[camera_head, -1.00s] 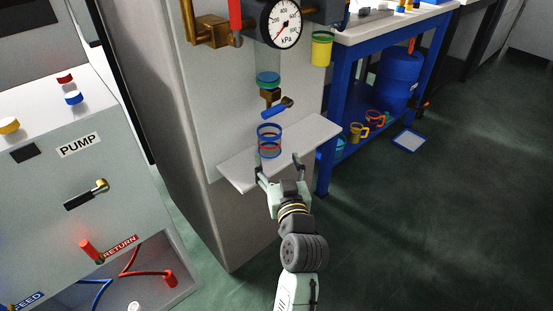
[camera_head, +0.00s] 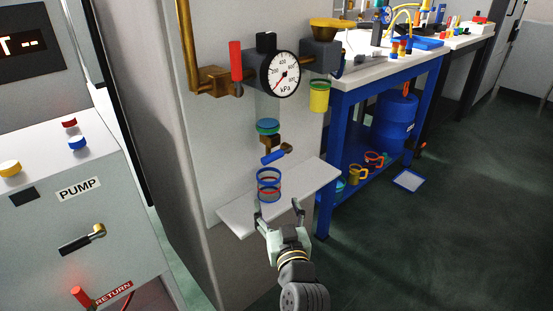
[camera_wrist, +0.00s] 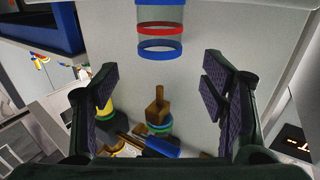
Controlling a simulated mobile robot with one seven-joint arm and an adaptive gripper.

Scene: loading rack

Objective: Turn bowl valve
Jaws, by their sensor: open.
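The bowl valve is a brass body (camera_head: 269,142) with a blue lever (camera_head: 276,154), under a clear bowl with a blue-green collar (camera_head: 268,127) below the gauge. A clear cup with blue and red rings (camera_head: 269,185) stands on the shelf beneath it. My gripper (camera_head: 279,212) is open and empty, in front of the shelf, lower than the valve and near the cup. In the wrist view, the picture is upside down. The cup (camera_wrist: 160,29) is at the top, and the brass valve body (camera_wrist: 158,112) and blue lever (camera_wrist: 162,147) show between my spread fingers.
The grey-white shelf (camera_head: 316,178) juts from the cabinet under the valve. Above are a kPa gauge (camera_head: 280,74), a red handle (camera_head: 236,61) and a yellow-topped fitting (camera_head: 325,30). A blue bench (camera_head: 333,150) stands close on the right. The pump panel (camera_head: 80,235) is at left.

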